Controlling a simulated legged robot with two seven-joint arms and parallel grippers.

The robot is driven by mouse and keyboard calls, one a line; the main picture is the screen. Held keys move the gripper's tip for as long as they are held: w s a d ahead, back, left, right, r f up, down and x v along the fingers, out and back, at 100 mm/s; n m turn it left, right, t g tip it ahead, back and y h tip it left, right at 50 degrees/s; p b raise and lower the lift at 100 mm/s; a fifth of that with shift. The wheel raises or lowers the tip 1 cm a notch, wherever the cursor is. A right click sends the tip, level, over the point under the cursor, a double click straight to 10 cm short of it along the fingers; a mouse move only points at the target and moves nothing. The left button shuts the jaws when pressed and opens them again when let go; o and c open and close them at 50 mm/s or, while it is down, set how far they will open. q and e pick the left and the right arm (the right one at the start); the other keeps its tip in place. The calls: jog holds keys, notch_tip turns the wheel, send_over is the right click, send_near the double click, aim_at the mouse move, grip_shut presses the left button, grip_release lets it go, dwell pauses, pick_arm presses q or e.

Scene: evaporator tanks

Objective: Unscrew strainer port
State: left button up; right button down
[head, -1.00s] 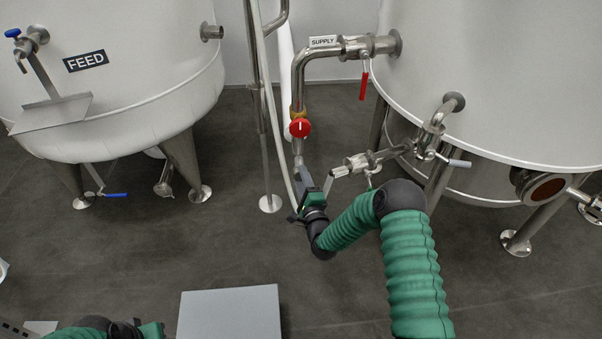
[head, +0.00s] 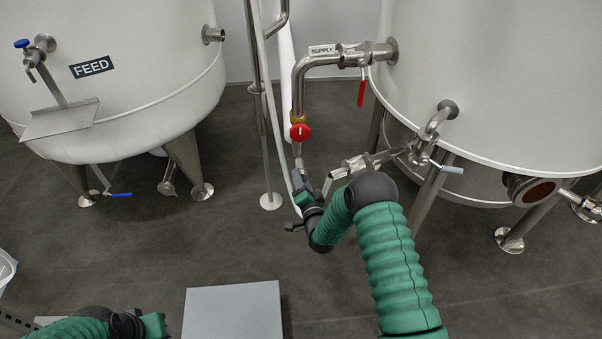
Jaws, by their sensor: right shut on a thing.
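My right gripper (head: 299,178) is at the lower end of the supply pipe (head: 298,80), below the red round knob (head: 301,132). It is shut on a part there that I take to be the strainer port; the gripper and wrist hide most of it. A metal valve fitting (head: 355,168) lies just to the right of the gripper, partly behind my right arm. My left gripper (head: 158,325) shows only in part at the bottom left edge, away from the piping, and its jaws cannot be made out.
The feed tank (head: 130,95) stands at left and a large tank (head: 490,80) at right, both on legs. A red-handled valve (head: 362,92) and a side valve (head: 425,150) are near my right arm. A grey box top (head: 232,312) is at the bottom; the floor between is clear.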

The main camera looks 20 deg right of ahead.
jog(key=shift+a+f, duration=0.25)
jog(key=shift+f, duration=0.05)
jog(key=n+p, duration=0.1)
jog(key=n, duration=0.3)
jog(key=shift+s+g+h+p, duration=0.1)
jog(key=shift+g+h+p, duration=0.3)
jog(key=shift+n, duration=0.3)
